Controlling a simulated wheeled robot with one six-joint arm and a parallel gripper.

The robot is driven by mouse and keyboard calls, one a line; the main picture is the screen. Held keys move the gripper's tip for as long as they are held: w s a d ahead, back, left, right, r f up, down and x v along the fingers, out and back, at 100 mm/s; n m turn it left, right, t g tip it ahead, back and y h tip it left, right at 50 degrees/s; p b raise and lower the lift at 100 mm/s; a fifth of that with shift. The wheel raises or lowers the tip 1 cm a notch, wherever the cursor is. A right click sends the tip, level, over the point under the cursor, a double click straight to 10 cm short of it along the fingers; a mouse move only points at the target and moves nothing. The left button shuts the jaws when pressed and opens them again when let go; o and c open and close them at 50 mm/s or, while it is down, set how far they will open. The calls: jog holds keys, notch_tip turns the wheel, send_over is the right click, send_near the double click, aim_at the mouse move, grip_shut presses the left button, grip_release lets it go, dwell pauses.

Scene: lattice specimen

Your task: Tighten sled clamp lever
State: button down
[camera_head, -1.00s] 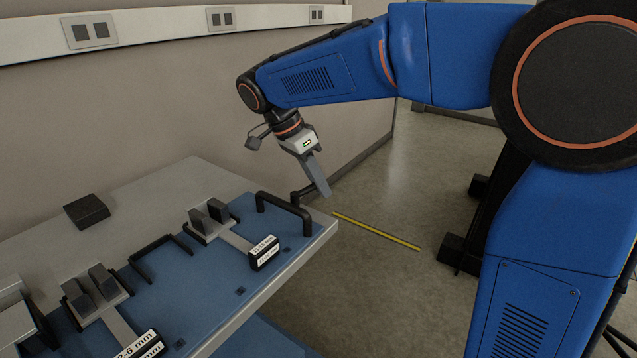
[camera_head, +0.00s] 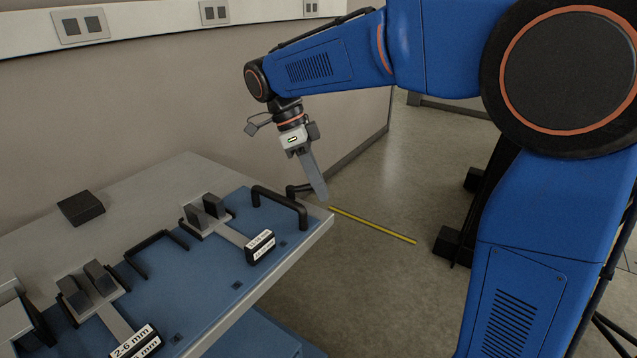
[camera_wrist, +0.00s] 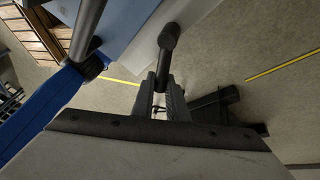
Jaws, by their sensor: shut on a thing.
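The black clamp lever (camera_head: 296,189) sticks out at the far right edge of the bench, beside the black arched handle (camera_head: 281,207). My gripper (camera_head: 322,195) points down at the lever's outer end, and its fingers hide that end in the head view. In the wrist view the lever (camera_wrist: 167,50) runs from its round dark end down between the fingers of my gripper (camera_wrist: 165,90), which are shut on it. The blue plate (camera_head: 215,275) beside the lever carries the handle.
Grey clamp blocks (camera_head: 205,211) and a dark labelled block (camera_head: 260,247) sit on the plate, with a "2-6 mm" block (camera_head: 135,343) nearer. A black box (camera_head: 81,208) lies at the back left. A yellow strip (camera_head: 372,225) marks the open floor right of the bench.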

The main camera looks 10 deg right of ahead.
jog(key=shift+s, duration=0.1)
jog(key=s+m, duration=0.1)
jog(key=m+g+y, duration=0.1)
jog(key=m, duration=0.1)
jog(key=shift+s+a, duration=0.3)
jog(key=shift+s, duration=0.05)
jog(key=shift+s+a+m+g+y, duration=0.2)
jog(key=shift+s+a+m+y, duration=0.15)
jog(key=shift+m, duration=0.6)
jog(key=shift+s+a+m+g+y, duration=0.25)
jog(key=shift+s+m+y, duration=0.15)
jog(key=shift+m, duration=0.55)
jog(key=c, duration=1.7)
grip_release()
jog(key=shift+o, duration=0.2)
